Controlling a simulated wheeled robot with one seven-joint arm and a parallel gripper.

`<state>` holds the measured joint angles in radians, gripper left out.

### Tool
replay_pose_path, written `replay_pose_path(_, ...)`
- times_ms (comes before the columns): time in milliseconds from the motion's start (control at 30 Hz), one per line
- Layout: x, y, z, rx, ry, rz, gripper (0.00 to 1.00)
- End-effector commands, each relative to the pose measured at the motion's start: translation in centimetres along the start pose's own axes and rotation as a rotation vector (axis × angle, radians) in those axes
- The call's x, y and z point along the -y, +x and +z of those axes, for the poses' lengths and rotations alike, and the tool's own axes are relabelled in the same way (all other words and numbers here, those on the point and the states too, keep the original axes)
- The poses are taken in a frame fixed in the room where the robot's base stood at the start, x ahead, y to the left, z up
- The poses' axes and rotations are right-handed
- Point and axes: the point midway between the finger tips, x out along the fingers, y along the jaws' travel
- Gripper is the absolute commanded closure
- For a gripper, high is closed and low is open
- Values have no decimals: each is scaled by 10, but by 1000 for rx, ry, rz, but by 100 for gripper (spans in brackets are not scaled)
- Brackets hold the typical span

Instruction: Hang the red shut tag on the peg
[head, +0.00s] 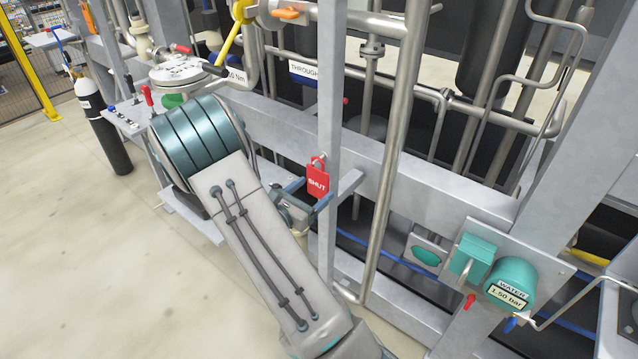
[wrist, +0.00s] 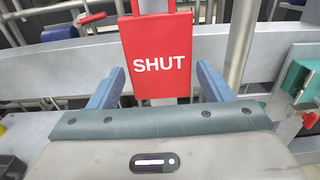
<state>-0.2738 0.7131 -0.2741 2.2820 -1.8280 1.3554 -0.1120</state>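The red tag (head: 317,182) with the white word SHUT hangs upright in front of a grey upright post in the head view. Its red loop (head: 318,163) is at a small pale peg (head: 323,156); the exact contact is too small to tell. My gripper (head: 307,195) is just below and in front of the tag. In the wrist view its two blue fingers (wrist: 160,72) are spread wide, one on each side of the tag's lower part, and the gripper looks open.
A grey horizontal beam (head: 430,185) runs behind the post, and a steel pipe (head: 395,160) stands to its right. A teal water unit (head: 512,283) is at the lower right. The floor at left is open.

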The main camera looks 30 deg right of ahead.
Motion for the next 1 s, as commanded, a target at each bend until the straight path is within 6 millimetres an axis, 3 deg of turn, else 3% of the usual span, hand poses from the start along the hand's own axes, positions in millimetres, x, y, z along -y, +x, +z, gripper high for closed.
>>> replay_pose_path(33, 0, 0, 0, 0, 0, 0, 42)
replay_pose_path(100, 0, 0, 0, 0, 0, 0, 55)
replay_pose_path(1000, 0, -1, 13, 0, 0, 0, 56)
